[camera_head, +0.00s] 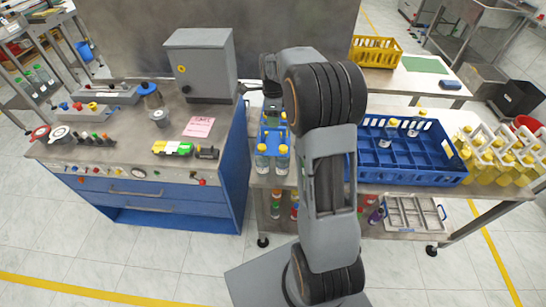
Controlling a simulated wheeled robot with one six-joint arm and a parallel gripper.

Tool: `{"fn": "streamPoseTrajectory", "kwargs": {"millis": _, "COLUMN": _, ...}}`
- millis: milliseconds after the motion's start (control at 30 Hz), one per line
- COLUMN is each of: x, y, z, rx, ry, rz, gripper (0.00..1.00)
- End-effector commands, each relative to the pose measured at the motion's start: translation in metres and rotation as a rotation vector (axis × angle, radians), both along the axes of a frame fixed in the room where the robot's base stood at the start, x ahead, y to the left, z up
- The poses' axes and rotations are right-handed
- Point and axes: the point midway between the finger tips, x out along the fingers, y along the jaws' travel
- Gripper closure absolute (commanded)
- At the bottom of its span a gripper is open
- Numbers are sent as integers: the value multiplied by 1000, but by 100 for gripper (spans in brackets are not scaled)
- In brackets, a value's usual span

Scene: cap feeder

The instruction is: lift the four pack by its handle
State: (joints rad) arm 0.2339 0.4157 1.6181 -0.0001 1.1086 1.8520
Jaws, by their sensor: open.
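The four pack (263,160) stands on the near left end of the metal table, just left of my arm. It is a blue carrier with clear, yellow-capped bottles; two front bottles show plainly. Its handle and right side are partly hidden behind my arm. My gripper (272,102) is at the far side of my arm, pointing down above the back of the four pack. It is small and mostly covered by my arm link. It is open, and I cannot tell whether the handle is between its fingers.
A blue crate (432,178) with a few bottles stands right of my arm. Yellow bottles (510,160) in white carriers fill the table's right end. A workbench (120,150) with a grey box (200,62) stands close on the left. A lower shelf holds a metal rack (412,214).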

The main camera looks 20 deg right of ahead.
Motion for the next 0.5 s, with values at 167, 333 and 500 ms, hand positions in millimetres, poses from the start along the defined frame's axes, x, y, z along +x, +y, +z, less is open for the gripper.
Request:
{"fn": "streamPoseTrajectory", "kwargs": {"millis": 167, "x": -1, "y": 1, "z": -13, "rx": 1, "ry": 3, "rz": 1, "gripper": 51}}
{"fn": "streamPoseTrajectory", "kwargs": {"millis": 333, "x": -2, "y": 2, "z": -37, "rx": 1, "ry": 4, "rz": 1, "gripper": 51}}
{"fn": "streamPoseTrajectory", "kwargs": {"millis": 500, "x": -1, "y": 2, "z": -51, "rx": 0, "ry": 0, "rz": 1, "gripper": 51}}
